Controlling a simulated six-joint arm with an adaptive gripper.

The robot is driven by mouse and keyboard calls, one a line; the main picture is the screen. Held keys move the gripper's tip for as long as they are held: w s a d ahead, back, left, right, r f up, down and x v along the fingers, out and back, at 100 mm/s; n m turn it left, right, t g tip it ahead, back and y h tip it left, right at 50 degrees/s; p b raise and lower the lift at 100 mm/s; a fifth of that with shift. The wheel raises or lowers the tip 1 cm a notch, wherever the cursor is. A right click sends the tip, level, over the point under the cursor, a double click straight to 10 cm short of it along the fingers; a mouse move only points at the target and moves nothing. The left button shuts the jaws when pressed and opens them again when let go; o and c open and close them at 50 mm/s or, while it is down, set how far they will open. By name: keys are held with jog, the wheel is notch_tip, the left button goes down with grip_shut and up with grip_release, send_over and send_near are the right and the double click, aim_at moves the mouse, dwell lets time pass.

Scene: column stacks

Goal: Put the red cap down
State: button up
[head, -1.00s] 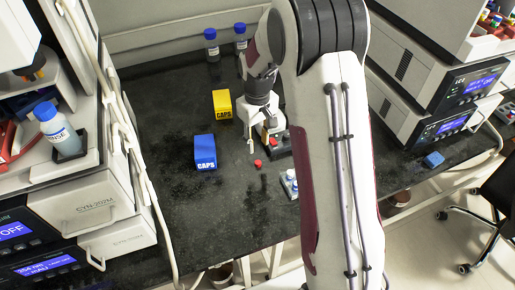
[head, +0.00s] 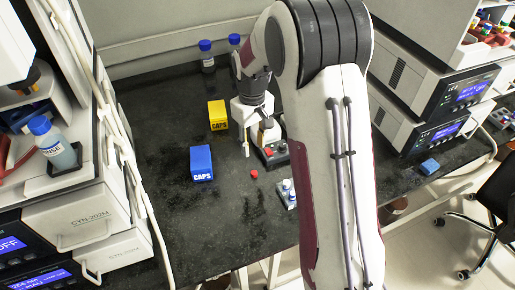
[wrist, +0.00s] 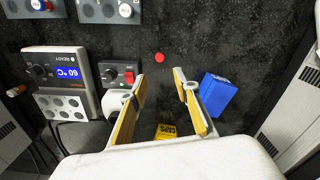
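The red cap (head: 254,174) lies on the dark bench top, in front of my gripper and right of the blue CAPS box (head: 202,163). In the wrist view the red cap (wrist: 159,57) shows on the bench past the fingertips, roughly in line with the gap between them. My gripper (wrist: 160,85) is open, its yellow-padded fingers spread with nothing between them.
A yellow CAPS box (head: 218,115) stands behind the blue one. A device with a red switch (head: 270,153) and a small rack (head: 287,194) are right of the cap. Blue-capped bottles (head: 206,57) stand at the back.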

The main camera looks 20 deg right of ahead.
jog(key=s+a+r+m+t, duration=0.1)
jog(key=s+a+r, duration=0.1)
jog(key=s+r, duration=0.5)
jog(key=s+a+r+t, duration=0.2)
jog(key=s+r, duration=0.3)
jog(key=r, duration=0.4)
jog(key=s+a+r+m+t, duration=0.1)
jog(key=s+r, duration=0.1)
jog(key=s, duration=0.6)
jog(key=s+a+r+m+t, duration=0.1)
jog(key=s, duration=0.7)
jog(key=shift+r+t, duration=0.3)
jog(key=shift+r, duration=0.05)
jog(key=shift+o, duration=0.4)
jog(key=shift+d, duration=0.2)
